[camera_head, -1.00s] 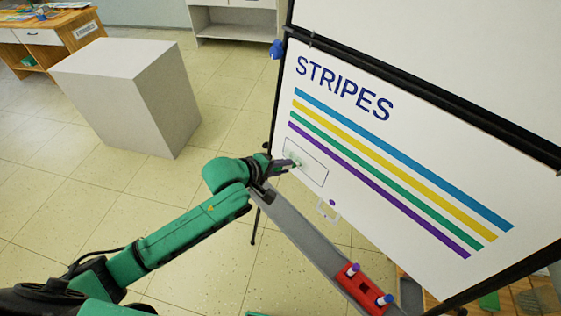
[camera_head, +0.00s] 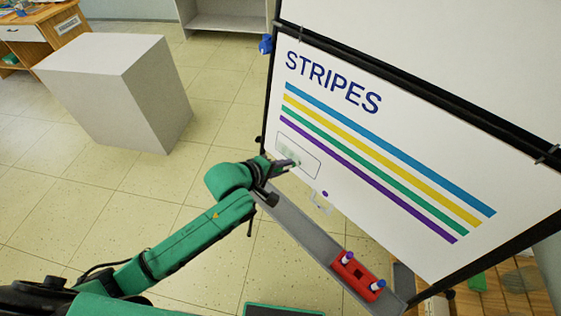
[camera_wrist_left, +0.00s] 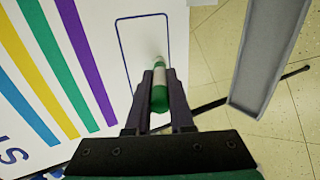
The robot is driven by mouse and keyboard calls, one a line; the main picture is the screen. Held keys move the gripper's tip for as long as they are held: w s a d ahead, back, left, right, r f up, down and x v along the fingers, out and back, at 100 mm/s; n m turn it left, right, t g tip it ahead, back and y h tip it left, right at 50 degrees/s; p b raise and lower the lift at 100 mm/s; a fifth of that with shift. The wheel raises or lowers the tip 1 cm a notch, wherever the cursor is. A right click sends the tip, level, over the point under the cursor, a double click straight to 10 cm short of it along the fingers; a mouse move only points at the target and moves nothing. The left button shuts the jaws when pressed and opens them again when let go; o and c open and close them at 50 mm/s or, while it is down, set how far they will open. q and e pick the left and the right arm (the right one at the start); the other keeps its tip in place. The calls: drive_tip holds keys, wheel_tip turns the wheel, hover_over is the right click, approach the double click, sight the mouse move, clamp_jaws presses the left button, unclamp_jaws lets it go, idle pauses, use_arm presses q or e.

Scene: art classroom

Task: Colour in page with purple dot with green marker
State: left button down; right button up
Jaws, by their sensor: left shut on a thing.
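A white page headed STRIPES (camera_head: 400,130) is on a tilted board, with blue, yellow, green and purple stripes. A rounded outlined box (camera_head: 311,163) lies near its lower left and holds a pale green smudge (camera_head: 288,153). A purple dot (camera_head: 325,194) shows just below the box. My left gripper (camera_head: 287,165) is at the box's lower edge. In the left wrist view it (camera_wrist_left: 160,92) is shut on a green and white marker (camera_wrist_left: 159,96), whose tip end points into the box (camera_wrist_left: 143,18). Exact tip contact is unclear. My right gripper is not in view.
A grey ledge (camera_head: 292,231) runs below the page. A blue object (camera_head: 265,44) is at the board's upper left edge. A grey plinth (camera_head: 110,85) stands on the open tiled floor at left.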

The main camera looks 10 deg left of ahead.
use_arm(q)
drive_tip(key=shift+s+d, duration=0.25)
drive_tip(key=shift+d, duration=0.05)
drive_tip(key=shift+s+d+p, duration=0.35)
drive_tip(key=shift+s+d, duration=0.15)
drive_tip(key=shift+d, duration=0.25)
drive_tip(key=shift+s+r, duration=0.1)
drive_tip(key=shift+s+d+p, duration=0.45)
drive_tip(key=shift+s+d, duration=0.05)
drive_tip(key=shift+d, duration=0.25)
